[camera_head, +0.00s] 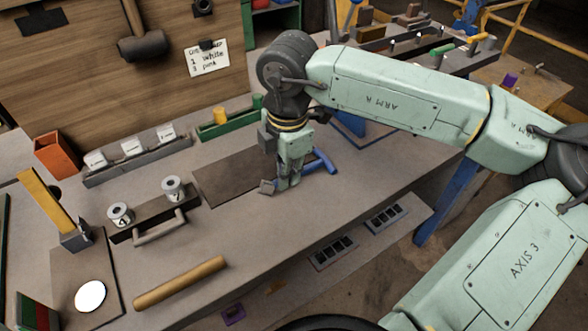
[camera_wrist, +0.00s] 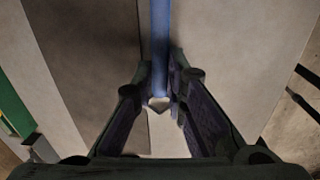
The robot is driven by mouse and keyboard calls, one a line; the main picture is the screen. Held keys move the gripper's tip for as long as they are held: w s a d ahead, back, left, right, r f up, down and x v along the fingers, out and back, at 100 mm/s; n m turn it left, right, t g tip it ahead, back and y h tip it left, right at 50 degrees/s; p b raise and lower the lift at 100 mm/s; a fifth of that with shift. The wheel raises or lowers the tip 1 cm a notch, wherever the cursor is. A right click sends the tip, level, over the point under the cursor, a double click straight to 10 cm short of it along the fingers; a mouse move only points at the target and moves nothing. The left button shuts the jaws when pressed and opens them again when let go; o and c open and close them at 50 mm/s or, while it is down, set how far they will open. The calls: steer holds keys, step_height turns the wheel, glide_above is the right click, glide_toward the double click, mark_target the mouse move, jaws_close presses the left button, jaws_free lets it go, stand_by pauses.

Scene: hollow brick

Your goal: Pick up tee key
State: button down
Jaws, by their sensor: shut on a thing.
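The blue tee key (camera_head: 325,161) is at the edge of the dark mat, with its blue cross handle just right of my gripper (camera_head: 282,184) in the head view. In the wrist view its blue shaft (camera_wrist: 160,45) runs down from the top edge to between the fingertips of my gripper (camera_wrist: 159,103). My gripper points down and is shut on the shaft near its end. The fingers hide part of the shaft in the head view. I cannot tell whether the key touches the table.
A dark mat (camera_head: 232,178) lies left of my gripper. A wooden rod (camera_head: 180,282) and a rack with two spools (camera_head: 153,214) are to the left. A green tray (camera_head: 226,123) and a grey rack (camera_head: 137,160) stand behind. The table's front middle is clear.

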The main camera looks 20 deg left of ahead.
steer(key=shift+r+b, duration=0.3)
steer(key=shift+r, duration=0.2)
step_height(320, 180, up, 2)
steer(key=shift+r+b, duration=0.1)
steer(key=shift+b, duration=0.45)
steer(key=s+d+r+b, duration=0.1)
steer(key=s+d+b, duration=0.1)
steer(key=s+d, duration=0.2)
steer(key=s+d+b, duration=0.2)
steer(key=s+d, duration=0.2)
steer(key=d, duration=0.5)
steer(key=shift+s+d+r, duration=0.2)
steer(key=shift+d+r, duration=0.15)
steer(key=shift+a+r, duration=0.1)
